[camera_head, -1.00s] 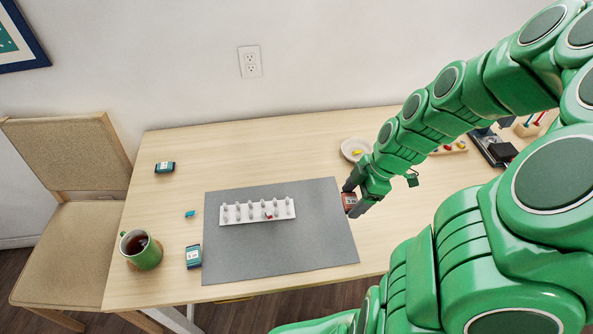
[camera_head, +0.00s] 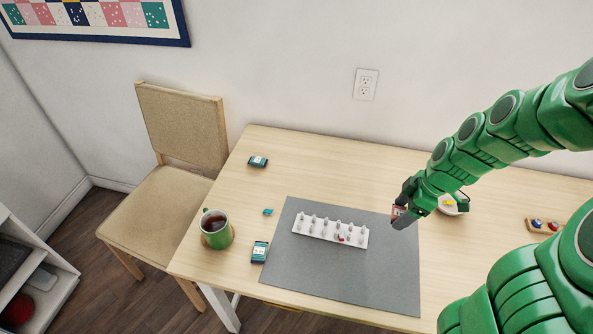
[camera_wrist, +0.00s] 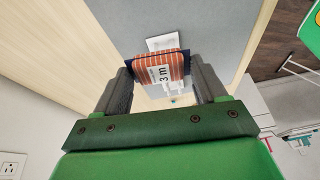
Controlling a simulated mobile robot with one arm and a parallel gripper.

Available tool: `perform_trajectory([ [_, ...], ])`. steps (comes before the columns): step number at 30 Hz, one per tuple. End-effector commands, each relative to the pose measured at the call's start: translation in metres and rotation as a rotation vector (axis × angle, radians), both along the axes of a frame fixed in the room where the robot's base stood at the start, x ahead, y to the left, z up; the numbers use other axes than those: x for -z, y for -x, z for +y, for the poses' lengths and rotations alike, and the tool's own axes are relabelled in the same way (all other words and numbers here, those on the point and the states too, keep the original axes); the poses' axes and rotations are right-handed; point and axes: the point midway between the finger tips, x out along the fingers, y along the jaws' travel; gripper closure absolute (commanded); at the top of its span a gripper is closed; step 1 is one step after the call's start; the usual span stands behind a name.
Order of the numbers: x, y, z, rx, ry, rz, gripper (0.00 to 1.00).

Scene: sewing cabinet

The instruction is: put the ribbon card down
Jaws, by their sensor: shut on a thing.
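The ribbon card (camera_wrist: 160,68) shows orange and white stripes, a dark blue edge and a "3 m" label in the wrist view. My gripper (camera_wrist: 165,85) is shut on it, one finger on each side. In the head view my gripper (camera_head: 400,214) holds the card (camera_head: 398,211) near the right edge of the grey mat (camera_head: 370,280). I cannot tell whether the card touches the surface.
A white rack (camera_head: 306,228) with several small grey pieces stands on the mat. Teal-and-dark cards (camera_head: 258,161) (camera_head: 260,251), a small blue piece (camera_head: 268,211) and a green mug (camera_head: 215,230) are to the left. A pale dish (camera_head: 450,206) is behind my gripper.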

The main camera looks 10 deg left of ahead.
Motion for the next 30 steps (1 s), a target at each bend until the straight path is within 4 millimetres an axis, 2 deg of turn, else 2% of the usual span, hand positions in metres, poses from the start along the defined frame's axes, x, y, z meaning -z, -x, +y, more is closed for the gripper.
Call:
perform_trajectory([
  [12,0.000,-0.049,0.073,-0.018,0.024,-0.004,0.57],
  [20,0.000,-0.071,0.128,-0.031,0.034,-0.009,0.57],
  [30,-0.003,-0.089,0.209,-0.054,0.040,-0.024,0.57],
])
